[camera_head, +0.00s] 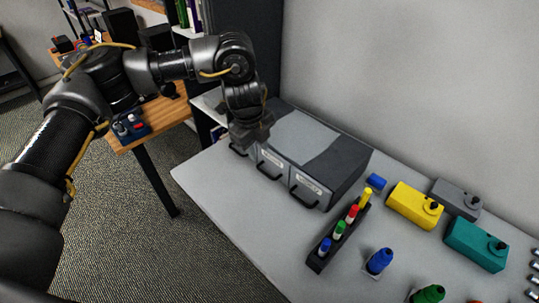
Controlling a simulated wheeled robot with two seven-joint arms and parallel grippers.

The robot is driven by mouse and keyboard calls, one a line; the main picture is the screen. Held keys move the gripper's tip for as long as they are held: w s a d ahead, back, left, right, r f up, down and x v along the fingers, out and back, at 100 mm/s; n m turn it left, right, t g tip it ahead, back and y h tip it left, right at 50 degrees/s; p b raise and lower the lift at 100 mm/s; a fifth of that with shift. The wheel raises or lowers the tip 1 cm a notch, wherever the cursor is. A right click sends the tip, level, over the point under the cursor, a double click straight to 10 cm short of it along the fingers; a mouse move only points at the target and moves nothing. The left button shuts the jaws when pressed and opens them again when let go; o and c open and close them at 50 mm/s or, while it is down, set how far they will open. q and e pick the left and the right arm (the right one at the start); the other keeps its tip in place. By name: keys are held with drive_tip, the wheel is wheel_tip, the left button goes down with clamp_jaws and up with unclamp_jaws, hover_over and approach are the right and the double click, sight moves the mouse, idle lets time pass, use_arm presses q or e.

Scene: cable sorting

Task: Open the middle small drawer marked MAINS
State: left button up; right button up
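The grey drawer unit (318,143) stands on the light table against the wall. Its front carries three small drawers with dark bar handles and white labels; all look closed. The middle drawer (273,161) has a label too small to read here, and its handle (268,173) shows clear of my gripper. My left gripper (250,138) points down at the front top edge of the unit, near the left drawer and just left of the middle one. It covers part of the left drawer. Its fingers are dark and bunched, so their opening is unclear. My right gripper is out of view.
Right of the unit, a dark rack (340,235) holds several coloured pegs. The tabletop before the drawers (235,197) is clear.

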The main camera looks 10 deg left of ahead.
sight(265, 173)
use_arm(q)
drive_tip(key=f, duration=0.3)
drive_tip(key=w+f, duration=0.1)
drive_tip(key=f, duration=0.2)
drive_tip(key=d+f+p, duration=0.1)
drive_tip(key=f, duration=0.2)
drive_tip(key=shift+w+d+f, duration=0.1)
drive_tip(key=shift+w, duration=0.1)
drive_tip(key=shift+d+f, duration=0.1)
drive_tip(key=shift+f, duration=0.4)
drive_tip(key=shift+w+f, duration=0.1)
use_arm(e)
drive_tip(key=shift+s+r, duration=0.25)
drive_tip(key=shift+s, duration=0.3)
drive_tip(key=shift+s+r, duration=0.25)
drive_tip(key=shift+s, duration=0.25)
use_arm(q)
clamp_jaws()
